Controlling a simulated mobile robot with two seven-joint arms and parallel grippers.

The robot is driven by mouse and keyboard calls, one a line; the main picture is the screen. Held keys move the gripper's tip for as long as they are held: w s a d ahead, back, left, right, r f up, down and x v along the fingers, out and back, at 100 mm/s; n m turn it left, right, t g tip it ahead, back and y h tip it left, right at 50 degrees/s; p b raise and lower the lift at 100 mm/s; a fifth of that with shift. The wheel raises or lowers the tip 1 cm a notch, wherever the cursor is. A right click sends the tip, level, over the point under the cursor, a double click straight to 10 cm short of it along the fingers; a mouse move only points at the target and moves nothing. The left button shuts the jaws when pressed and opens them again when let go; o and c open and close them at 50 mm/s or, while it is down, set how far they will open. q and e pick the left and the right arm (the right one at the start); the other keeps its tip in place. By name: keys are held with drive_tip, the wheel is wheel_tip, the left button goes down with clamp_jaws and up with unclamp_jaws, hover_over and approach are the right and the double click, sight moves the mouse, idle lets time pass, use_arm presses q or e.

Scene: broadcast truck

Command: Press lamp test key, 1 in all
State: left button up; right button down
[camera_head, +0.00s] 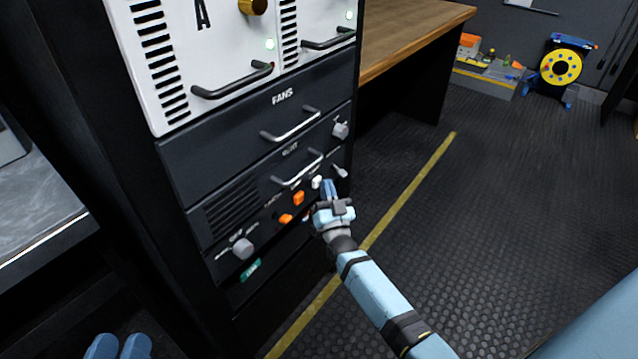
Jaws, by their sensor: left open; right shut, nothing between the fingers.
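A dark control panel (262,232) low in the rack carries several controls: a grey knob (242,248), two orange keys, one upper (298,198) and one lower (286,218), a white key (316,182) and a lever switch (340,171). Their labels are too small to read, so I cannot tell which is the lamp test key. My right gripper (328,188) is shut and empty, with its tips close to the panel beside the white key. I cannot tell whether they touch it. It hides part of the panel's right end. My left gripper (119,345) is open and empty at the bottom left, away from the panel.
Above the panel are dark drawers with handles (290,125) and white units (180,60) with green lamps. A wooden desk (410,25) stands behind. A yellow reel (561,66) sits at the back right. The floor (510,200) on the right is clear.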

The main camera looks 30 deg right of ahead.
drive_tip(key=shift+w+a, duration=0.1)
drive_tip(key=shift+w, duration=0.05)
idle(0.5)
drive_tip(key=shift+s+d+p, duration=0.35)
drive_tip(key=shift+s+p, duration=0.15)
drive_tip(key=shift+s, duration=0.25)
drive_tip(key=s, duration=0.1)
drive_tip(key=s+d+p, duration=0.1)
drive_tip(key=s, duration=0.1)
drive_tip(key=s+d+p, duration=0.1)
drive_tip(key=shift+s, duration=0.35)
idle(0.6)
